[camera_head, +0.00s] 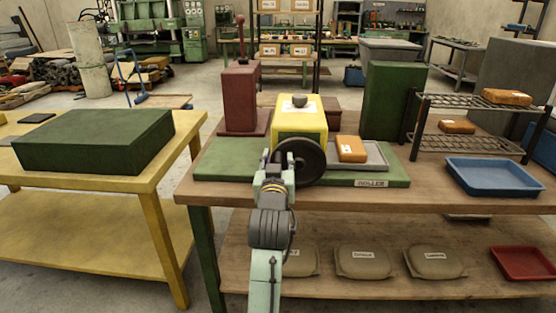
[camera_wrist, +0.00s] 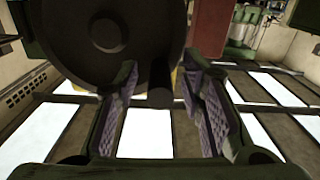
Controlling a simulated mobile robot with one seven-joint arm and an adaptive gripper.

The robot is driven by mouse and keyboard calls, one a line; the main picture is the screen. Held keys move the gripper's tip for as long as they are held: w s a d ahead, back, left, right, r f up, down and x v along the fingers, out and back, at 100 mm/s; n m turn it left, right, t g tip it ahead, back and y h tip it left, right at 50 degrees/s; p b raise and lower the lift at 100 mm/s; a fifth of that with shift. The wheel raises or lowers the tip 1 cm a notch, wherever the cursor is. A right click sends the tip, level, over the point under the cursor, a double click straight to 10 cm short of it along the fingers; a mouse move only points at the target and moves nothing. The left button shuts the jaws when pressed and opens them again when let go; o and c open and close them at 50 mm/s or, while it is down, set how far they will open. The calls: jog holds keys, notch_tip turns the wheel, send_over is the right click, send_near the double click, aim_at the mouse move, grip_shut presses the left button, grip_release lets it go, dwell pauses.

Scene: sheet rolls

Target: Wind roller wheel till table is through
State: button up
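The roller machine has a yellow housing (camera_head: 300,118) on a green base (camera_head: 385,181) labelled ROLLER. Its black wheel (camera_head: 299,161) faces me and fills the top left of the wrist view (camera_wrist: 85,35). A dark handle peg (camera_wrist: 160,85) sticks out from the wheel towards the wrist camera. My gripper (camera_head: 274,172) is at the wheel's left side; in the wrist view its fingers (camera_wrist: 165,100) are apart on either side of the peg, with a gap at the right finger. A grey table (camera_head: 372,158) carrying an orange package (camera_head: 351,148) shows right of the housing.
A dark red lever press (camera_head: 240,98) stands behind left, and a green block (camera_head: 393,100) behind right. A wire rack (camera_head: 465,105) and a blue tray (camera_head: 492,178) are at the right. A yellow bench (camera_head: 85,178) with a green block stands left, across a floor gap.

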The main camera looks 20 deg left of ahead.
jog(key=shift+c, duration=0.2)
grip_shut()
dwell(0.6)
